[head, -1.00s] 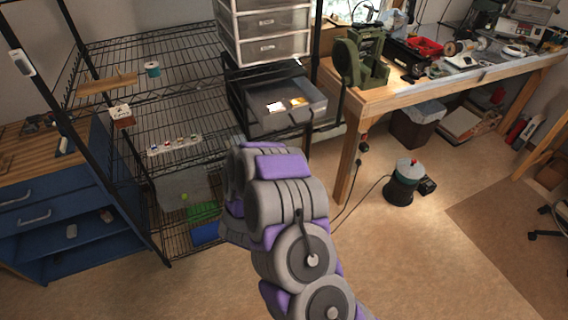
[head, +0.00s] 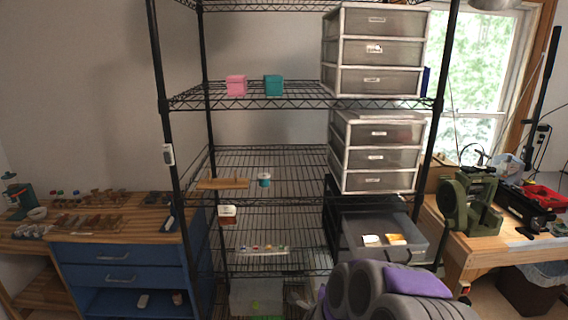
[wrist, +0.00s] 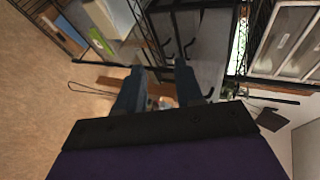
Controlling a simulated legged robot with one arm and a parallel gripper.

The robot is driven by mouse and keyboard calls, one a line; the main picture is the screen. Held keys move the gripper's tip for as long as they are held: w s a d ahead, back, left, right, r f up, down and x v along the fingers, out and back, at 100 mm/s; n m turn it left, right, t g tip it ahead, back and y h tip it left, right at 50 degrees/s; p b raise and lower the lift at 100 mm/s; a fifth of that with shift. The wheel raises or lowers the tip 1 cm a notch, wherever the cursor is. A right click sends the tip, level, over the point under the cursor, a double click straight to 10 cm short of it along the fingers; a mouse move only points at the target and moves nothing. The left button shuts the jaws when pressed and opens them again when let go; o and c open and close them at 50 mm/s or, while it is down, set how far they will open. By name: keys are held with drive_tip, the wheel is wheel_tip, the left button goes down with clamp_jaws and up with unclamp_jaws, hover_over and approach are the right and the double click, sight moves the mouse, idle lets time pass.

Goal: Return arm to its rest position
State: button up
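My arm (head: 390,293), grey with purple panels, shows at the bottom of the head view, in front of the lower right of the wire rack. Its end is out of that view. In the wrist view my gripper (wrist: 160,82) has its two dark blue fingers apart, with nothing held between them. Floor and shelving show beyond the fingers.
The black wire rack (head: 265,202) stands ahead, with drawer units and an open grey drawer (head: 415,248) on its right side. A blue cabinet (head: 118,262) stands left. A wooden workbench (head: 478,245) with a green machine (head: 470,205) stands right.

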drive_tip(key=s+a+r+n+g+y, duration=0.3)
drive_tip(key=s+a+n, duration=0.1)
drive_tip(key=s+n, duration=0.25)
drive_tip(key=s+a+r+n+g+y, duration=0.25)
drive_tip(key=s+a+n+y, duration=0.2)
drive_tip(key=s, duration=0.25)
drive_tip(key=s+d+r+n+g+h, duration=0.1)
drive_tip(key=s+d+r+n+g, duration=0.1)
drive_tip(key=s, duration=0.8)
drive_tip(key=s+d+r+n+g+h, duration=0.1)
drive_tip(key=s+d+r+n+g, duration=0.1)
drive_tip(key=s, duration=0.9)
drive_tip(key=s+d+r+n+g+h, duration=0.1)
drive_tip(key=s+d+n+g, duration=0.3)
drive_tip(key=s, duration=0.6)
drive_tip(key=shift+s+d+r+n+g, duration=0.2)
drive_tip(key=shift+d+r+n+g, duration=0.25)
drive_tip(key=shift+n, duration=0.65)
